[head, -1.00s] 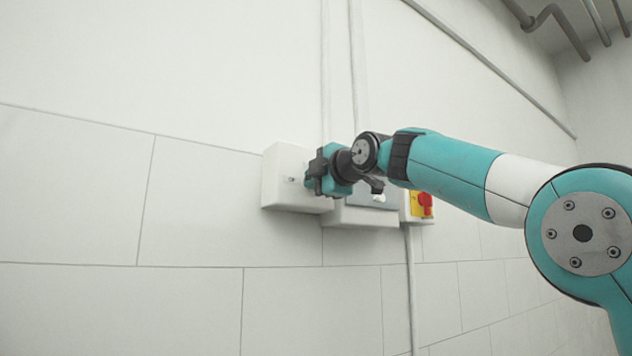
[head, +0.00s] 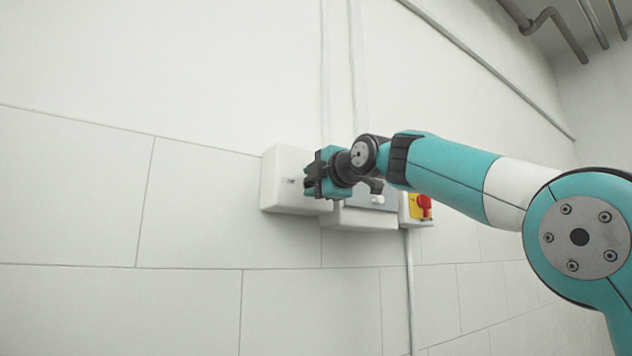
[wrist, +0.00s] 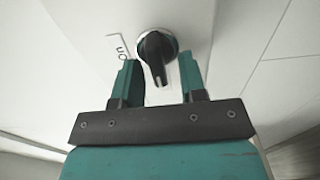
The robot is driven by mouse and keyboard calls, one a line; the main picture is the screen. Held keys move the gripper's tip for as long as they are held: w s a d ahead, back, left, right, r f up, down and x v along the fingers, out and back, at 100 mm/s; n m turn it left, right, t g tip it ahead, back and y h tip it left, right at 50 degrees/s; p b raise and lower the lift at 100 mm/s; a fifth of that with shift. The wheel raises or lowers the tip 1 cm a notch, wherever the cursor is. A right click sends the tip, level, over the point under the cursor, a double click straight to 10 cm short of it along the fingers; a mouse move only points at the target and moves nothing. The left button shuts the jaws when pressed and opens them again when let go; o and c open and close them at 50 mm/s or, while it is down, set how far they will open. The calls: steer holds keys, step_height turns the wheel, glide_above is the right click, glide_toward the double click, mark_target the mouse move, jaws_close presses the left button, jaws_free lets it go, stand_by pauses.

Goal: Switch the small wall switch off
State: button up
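The small wall switch (wrist: 157,54) is a black rotary knob on a silver ring, in the wrist view. Its pointer end points down in the picture, towards my gripper. It is on the face of a white box (head: 284,166) on the wall in the head view, where my gripper hides it. My gripper (wrist: 158,70) is open, with a finger on each side of the knob's lower end and visible gaps to both. In the head view my gripper (head: 309,177) is close to the box's front; I cannot tell if it touches.
A printed label (wrist: 119,47) is left of the knob. Right of the white box are a grey-fronted box (head: 371,203) with a light knob and a yellow panel with a red switch (head: 424,204). A pipe (head: 409,290) runs down below. The wall at left is clear.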

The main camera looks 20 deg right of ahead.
steer(key=b+v, duration=0.6)
steer(key=v, duration=1.1)
steer(key=shift+s+b, duration=0.15)
steer(key=shift+b, duration=0.25)
steer(key=s+a+f+m+g, duration=0.1)
steer(key=a+f+m+g, duration=0.2)
steer(key=f, duration=0.7)
steer(key=s+a+f+m+g, duration=0.1)
steer(key=a+f+m+g, duration=0.15)
steer(key=f, duration=0.75)
steer(key=s+a+f+m+g, duration=0.1)
steer(key=a+f+m+g, duration=0.2)
steer(key=f, duration=0.8)
steer(key=s+f+m+g+h, duration=0.1)
steer(key=s+f+m+g, duration=0.5)
steer(key=s+f, duration=1.3)
step_height(320, 180, down, 3)
steer(key=g, duration=0.2)
steer(key=shift+s+g, duration=0.2)
steer(key=shift+g, duration=0.15)
steer(key=shift+r, duration=0.1)
